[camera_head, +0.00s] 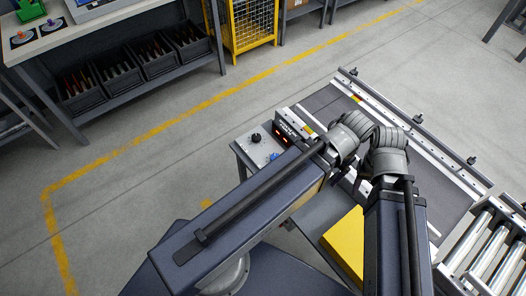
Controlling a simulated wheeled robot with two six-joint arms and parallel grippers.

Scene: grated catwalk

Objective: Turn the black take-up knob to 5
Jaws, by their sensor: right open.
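The black take-up knob (256,137) stands on a light grey panel (249,151) at the near left corner of the conveyor. Its pointer and scale are too small to read. A small blue knob (273,156) sits on the same panel, right of the black one. My right gripper (362,183) is open, over the conveyor bed and well to the right of the black knob, not touching it. It is partly hidden by my wrist links, and its fingers are hard to make out. My left arm reaches across the panel's right side; its gripper does not show.
The dark conveyor belt (418,147) lies right, with rollers (483,250) at the lower right. A yellow block (345,243) is between my arms. The space left of the panel is clear floor.

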